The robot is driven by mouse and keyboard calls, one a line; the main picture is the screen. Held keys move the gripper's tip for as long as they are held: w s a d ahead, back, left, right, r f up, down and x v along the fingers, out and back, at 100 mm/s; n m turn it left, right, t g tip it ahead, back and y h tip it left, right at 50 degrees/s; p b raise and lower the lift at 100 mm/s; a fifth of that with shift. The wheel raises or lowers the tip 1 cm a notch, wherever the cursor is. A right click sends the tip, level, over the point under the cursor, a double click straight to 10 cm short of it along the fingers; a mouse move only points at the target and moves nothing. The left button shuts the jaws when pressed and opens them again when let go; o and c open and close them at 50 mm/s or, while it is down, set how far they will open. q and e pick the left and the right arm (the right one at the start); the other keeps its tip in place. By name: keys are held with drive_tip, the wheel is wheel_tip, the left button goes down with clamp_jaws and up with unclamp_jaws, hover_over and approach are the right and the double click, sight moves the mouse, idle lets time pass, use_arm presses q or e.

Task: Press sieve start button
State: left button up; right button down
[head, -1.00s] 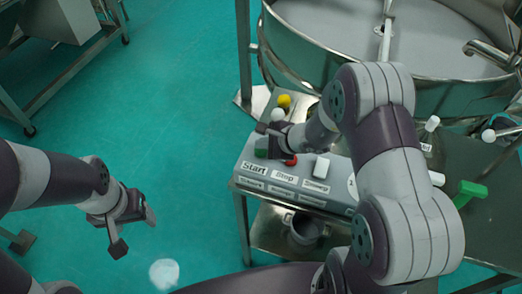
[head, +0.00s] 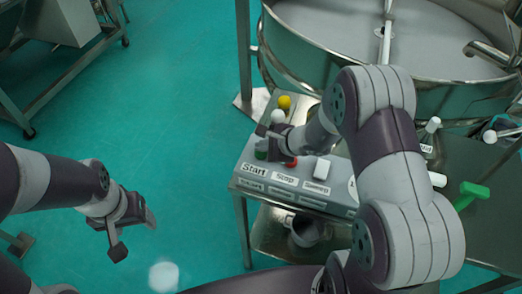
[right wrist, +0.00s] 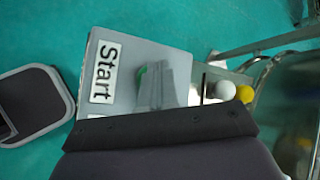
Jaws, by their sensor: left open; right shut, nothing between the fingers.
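The grey control panel (head: 243,181) stands on the bench below the sieve. The green start button (head: 261,150) is at its left end, above the "Start" label (head: 253,169). My right gripper (head: 272,143) is shut and empty, right at the green button. In the right wrist view, its grey fingers (right wrist: 160,88) cover most of the button, with a green edge (right wrist: 142,74) showing. I cannot tell whether they touch or press it. The red stop button (head: 291,162) is partly hidden by the gripper. My left gripper (head: 132,228) is open and empty over the floor.
A white ball knob (head: 278,116) and a yellow ball knob (head: 284,102) stand just behind the panel. A white switch (head: 321,169) is to the right on the panel. The big round sieve (head: 300,62) rises behind.

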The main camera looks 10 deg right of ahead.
sight(264, 154)
drive_tip(key=shift+f+b, duration=0.35)
drive_tip(key=shift+r, duration=0.1)
idle(0.5)
drive_tip(key=shift+r+p, duration=0.55)
drive_tip(key=shift+r, duration=0.35)
drive_tip(key=shift+r+p, duration=1.75)
drive_tip(key=shift+r, duration=0.85)
drive_tip(key=shift+f, duration=0.1)
